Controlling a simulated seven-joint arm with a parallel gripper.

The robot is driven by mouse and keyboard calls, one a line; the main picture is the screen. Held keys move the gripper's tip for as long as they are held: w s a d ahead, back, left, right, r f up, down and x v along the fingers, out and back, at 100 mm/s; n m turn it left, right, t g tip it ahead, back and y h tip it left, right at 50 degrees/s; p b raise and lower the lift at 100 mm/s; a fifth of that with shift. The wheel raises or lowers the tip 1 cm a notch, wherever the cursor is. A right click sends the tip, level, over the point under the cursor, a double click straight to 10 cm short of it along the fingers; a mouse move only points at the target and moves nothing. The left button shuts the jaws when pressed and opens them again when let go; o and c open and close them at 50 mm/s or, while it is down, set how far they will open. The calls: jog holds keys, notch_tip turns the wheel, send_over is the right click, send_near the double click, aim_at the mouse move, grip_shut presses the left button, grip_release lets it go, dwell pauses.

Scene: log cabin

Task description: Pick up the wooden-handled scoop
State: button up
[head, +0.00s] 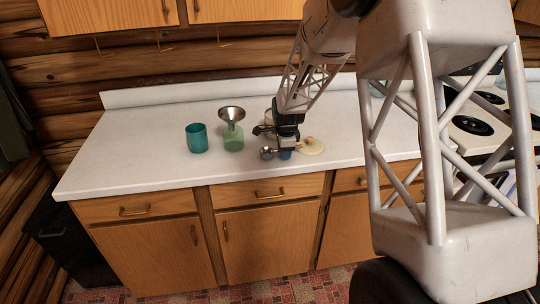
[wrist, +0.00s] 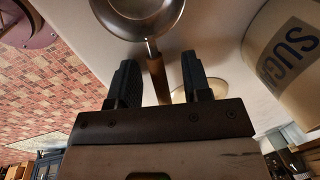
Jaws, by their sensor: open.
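The scoop shows in the wrist view with its round metal bowl (wrist: 150,14) at the top and its wooden handle (wrist: 158,80) running down between my fingers. My gripper (wrist: 158,70) is open, with one dark finger on each side of the handle. The handle is hidden there.
A sugar canister (wrist: 286,52) stands close on the right in the wrist view. A round lid with a wooden knob (head: 311,146) lies right of my gripper. A funnel (head: 232,114) sits on a green bottle (head: 233,139); a teal cup (head: 197,138) stands farther left. The left counter (head: 120,160) is clear.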

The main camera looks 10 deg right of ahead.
dwell(0.4)
grip_shut()
jog(key=shift+r, duration=0.2)
jog(key=shift+r, duration=1.5)
jog(key=s+r, duration=0.1)
jog(key=s, duration=1.5)
jog(key=shift+a+r, duration=0.3)
jog(key=shift+r, duration=0.05)
